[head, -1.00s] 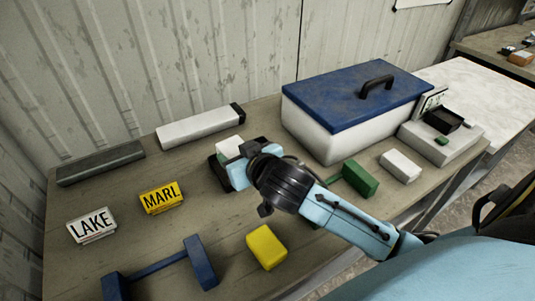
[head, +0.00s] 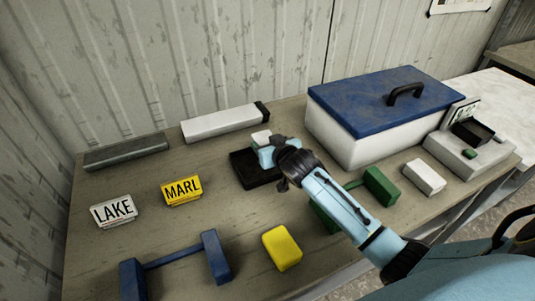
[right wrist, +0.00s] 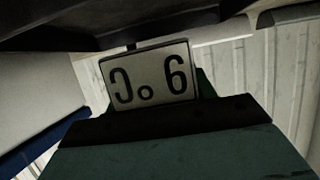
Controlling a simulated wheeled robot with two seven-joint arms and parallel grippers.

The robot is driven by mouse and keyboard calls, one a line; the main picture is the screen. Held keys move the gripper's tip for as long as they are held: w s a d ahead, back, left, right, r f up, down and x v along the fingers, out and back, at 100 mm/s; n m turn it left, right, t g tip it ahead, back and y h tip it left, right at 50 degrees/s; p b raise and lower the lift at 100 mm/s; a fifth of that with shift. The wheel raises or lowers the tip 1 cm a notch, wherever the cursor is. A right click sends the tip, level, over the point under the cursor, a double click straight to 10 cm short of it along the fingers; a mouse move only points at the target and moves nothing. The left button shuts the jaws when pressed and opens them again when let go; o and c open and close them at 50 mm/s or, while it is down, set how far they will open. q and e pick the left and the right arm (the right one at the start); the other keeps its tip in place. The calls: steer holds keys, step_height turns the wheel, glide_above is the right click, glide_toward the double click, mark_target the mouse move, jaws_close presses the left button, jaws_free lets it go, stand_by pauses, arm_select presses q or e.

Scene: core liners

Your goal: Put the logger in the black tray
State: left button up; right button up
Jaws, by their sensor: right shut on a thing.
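The block's top shows above the light blue fingers in the head view. In the right wrist view, a pale plate on the logger (right wrist: 149,79) bears upside-down characters like "9 o C". The black tray (head: 245,176) lies on the table beneath and in front of the gripper. The gripper hides its right rear part. I cannot tell whether the logger touches the tray. My left gripper is not in view.
A cooler with a blue lid (head: 385,98) stands right of the tray, near a scale (head: 470,152), a white block (head: 425,177) and a green dumbbell-like piece (head: 381,186). LAKE (head: 114,211) and MARL (head: 182,190) signs, a yellow block (head: 282,248) and a blue rack (head: 217,257) stand left and front.

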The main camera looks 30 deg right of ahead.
step_height(320, 180, down, 3)
steer(key=shift+f+b, duration=0.15)
steer(key=shift+b, duration=0.15)
steer(key=shift+s+f, duration=0.25)
steer(key=shift+f, duration=0.35)
steer(key=o, duration=1)
steer(key=shift+s+a+f+b, duration=0.1)
steer(key=shift+a+f+b, duration=0.05)
steer(key=shift+f+b, duration=0.15)
steer(key=shift+o, duration=0.2)
steer(key=shift+r, duration=0.25)
steer(key=v, duration=0.4)
steer(key=r+p+v, duration=0.1)
steer(key=v, duration=0.2)
steer(key=p+v, duration=0.1)
steer(key=v, duration=0.3)
steer(key=shift+r, duration=0.35)
steer(key=shift+s, duration=0.15)
